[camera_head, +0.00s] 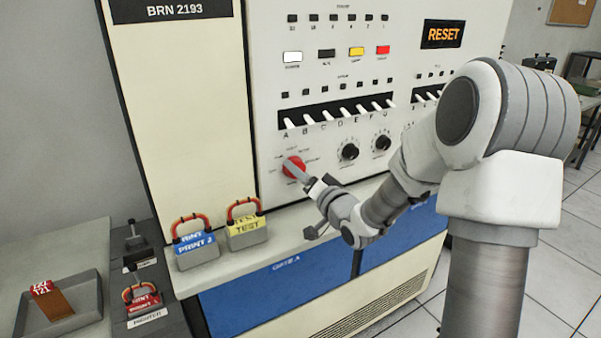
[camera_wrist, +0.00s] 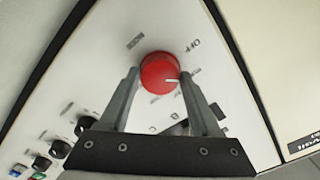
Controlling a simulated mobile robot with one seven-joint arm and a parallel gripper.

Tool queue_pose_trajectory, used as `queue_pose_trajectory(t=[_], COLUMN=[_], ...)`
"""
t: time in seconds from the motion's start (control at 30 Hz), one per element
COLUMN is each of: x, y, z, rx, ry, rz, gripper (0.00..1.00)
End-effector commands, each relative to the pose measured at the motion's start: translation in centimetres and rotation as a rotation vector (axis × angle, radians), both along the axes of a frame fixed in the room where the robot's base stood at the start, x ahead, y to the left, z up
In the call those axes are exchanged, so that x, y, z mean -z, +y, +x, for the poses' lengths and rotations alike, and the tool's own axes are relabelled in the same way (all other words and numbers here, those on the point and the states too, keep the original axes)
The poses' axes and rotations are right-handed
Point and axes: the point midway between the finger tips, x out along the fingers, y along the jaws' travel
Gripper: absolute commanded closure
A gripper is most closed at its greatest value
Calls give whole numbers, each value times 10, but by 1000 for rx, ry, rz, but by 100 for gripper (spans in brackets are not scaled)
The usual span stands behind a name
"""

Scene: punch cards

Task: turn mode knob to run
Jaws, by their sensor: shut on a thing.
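The red mode knob (camera_head: 291,164) is on the lower left of the white control panel (camera_head: 268,100). It also shows in the wrist view as a round red knob (camera_wrist: 158,68) with a white mark near its right side. A label reading OFF is to its upper right there; other labels around it are too small to read. My gripper (camera_head: 298,171) reaches in from the right at the knob. In the wrist view my gripper (camera_wrist: 158,78) has one finger on each side of the knob, shut on it. The fingers hide part of the lower labels.
Two black knobs (camera_head: 349,152) and a row of white switches (camera_head: 340,115) are close by. Blue-labelled (camera_head: 196,245) and yellow-labelled (camera_head: 246,225) blocks with red handles stand on the ledge below. A grey tray (camera_head: 88,300) holds a brown card at the lower left.

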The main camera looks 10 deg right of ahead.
Motion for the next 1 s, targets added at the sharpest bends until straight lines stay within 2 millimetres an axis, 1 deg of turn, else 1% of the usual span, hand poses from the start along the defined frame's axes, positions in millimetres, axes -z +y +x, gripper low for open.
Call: queue_pose_trajectory(t=[0.33,0.37,0.5,0.83,0.93,1.0], x=[-1,-1,-1,0,-1,0], y=[0,0,0,-1,-4,-7], z=[0,0,0,-1,-8,-18], rx=[0,0,0,1,1,3], ry=[-2,-2,-2,0,-1,0], rz=[2,2,2,1,0,0], gripper=[91,31,6,6,6,6])
